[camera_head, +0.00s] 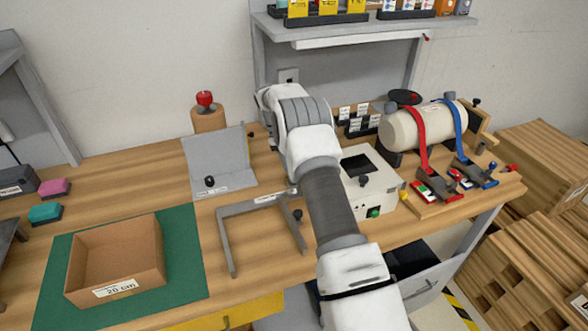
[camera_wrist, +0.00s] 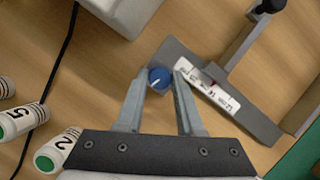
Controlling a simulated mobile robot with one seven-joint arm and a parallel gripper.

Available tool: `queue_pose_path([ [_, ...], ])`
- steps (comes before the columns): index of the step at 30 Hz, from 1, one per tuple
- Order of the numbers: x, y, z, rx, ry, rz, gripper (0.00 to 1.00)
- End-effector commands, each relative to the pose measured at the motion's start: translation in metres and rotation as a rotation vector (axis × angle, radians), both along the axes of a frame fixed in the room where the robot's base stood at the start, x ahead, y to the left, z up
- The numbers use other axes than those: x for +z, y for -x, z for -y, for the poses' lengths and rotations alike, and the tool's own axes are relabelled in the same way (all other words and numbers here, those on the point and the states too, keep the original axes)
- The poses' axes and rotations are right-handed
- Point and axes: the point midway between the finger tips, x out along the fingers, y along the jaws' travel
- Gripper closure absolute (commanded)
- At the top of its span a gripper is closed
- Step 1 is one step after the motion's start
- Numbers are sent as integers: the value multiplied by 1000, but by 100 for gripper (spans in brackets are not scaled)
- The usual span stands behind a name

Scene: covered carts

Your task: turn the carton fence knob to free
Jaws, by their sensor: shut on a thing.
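The carton fence is a flat grey bracket (camera_head: 228,238) on the table in the head view, with a white label strip on its back bar. In the wrist view its grey bar (camera_wrist: 250,117) runs diagonally, with the white label strip (camera_wrist: 208,91) on it. A round blue knob (camera_wrist: 159,79) sits at the bar's upper left end. My gripper (camera_wrist: 161,75) is shut on the blue knob, with one finger on each side. The label's words are too small to read. In the head view my arm hides the gripper and the blue knob.
An open carton (camera_head: 115,258) stands on a green mat (camera_head: 190,262) left of the fence. A white box with a green button (camera_head: 370,190) stands right of my arm. In the wrist view, numbered white cylinders (camera_wrist: 58,148) and a black cable (camera_wrist: 58,62) lie at the left.

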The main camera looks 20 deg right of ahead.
Motion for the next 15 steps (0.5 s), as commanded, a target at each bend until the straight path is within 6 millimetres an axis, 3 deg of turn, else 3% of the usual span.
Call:
queue_pose_path([
  [3,0,-1,0,-1,0,2,100],
  [4,0,-1,0,-1,0,2,62],
  [9,0,0,0,-1,-1,2,34],
  [15,0,0,0,-1,0,1,34],
])
